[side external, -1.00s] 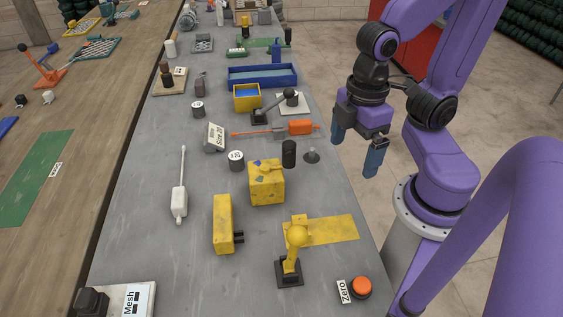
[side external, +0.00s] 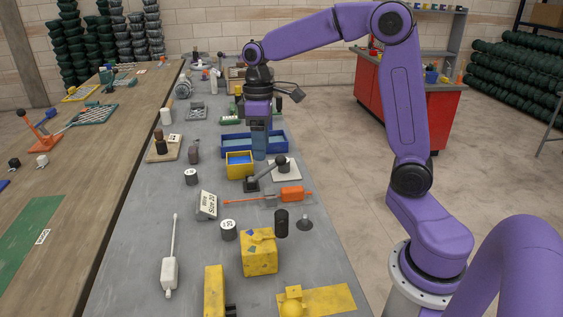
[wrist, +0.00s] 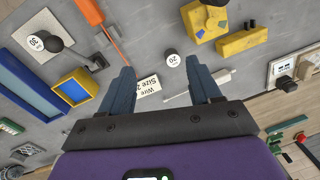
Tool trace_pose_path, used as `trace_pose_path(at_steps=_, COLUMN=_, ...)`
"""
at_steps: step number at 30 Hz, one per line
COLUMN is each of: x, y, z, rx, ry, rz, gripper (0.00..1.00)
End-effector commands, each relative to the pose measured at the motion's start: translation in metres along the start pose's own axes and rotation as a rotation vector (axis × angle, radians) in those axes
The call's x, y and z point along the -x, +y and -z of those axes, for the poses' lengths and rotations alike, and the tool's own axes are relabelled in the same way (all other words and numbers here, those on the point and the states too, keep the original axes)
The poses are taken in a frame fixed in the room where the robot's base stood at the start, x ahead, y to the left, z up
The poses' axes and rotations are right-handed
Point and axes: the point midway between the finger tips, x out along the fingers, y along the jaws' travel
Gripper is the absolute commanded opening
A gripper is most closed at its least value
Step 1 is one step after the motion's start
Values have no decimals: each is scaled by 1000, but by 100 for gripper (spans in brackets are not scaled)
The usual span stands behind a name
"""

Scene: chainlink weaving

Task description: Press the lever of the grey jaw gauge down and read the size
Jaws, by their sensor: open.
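A dark grey lever device (side external: 251,184), which I take to be the grey jaw gauge, stands mid-bench; I cannot make out its jaws. Its lever slants up right to a black knob (side external: 281,160) over a white plate (side external: 290,174). In the wrist view my gripper (wrist: 165,82) is open and empty.
A blue tray (side external: 230,151) and yellow bin (side external: 239,173) lie behind the gauge. In front are an orange-handled tool (side external: 291,194), a "Wire Size" sign (side external: 207,206), a dark cylinder (side external: 281,223) and a yellow block (side external: 259,262).

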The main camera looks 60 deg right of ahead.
Motion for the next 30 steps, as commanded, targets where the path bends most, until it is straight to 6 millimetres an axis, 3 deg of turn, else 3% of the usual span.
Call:
trace_pose_path(at_steps=1, x=3, y=24, z=4, rx=-43, ry=4, rz=9, gripper=63)
trace_pose_path(at_steps=4, x=8, y=67, z=7, rx=-109, ry=12, rz=29, gripper=63)
trace_pose_path(at_steps=9, x=15, y=142, z=-5, rx=-219, ry=33, rz=59, gripper=63)
trace_pose_path(at_steps=15, x=19, y=208, z=-32, rx=-313, ry=60, rz=86, gripper=63)
trace_pose_path(at_steps=21, x=20, y=232, z=-47, rx=-348, ry=72, rz=95, gripper=63)
trace_pose_path(at_steps=26, x=9, y=232, z=-47, rx=-350, ry=71, rz=97, gripper=63)
trace_pose_path(at_steps=30, x=-12, y=230, z=-46, rx=-350, ry=69, rz=99, gripper=63)
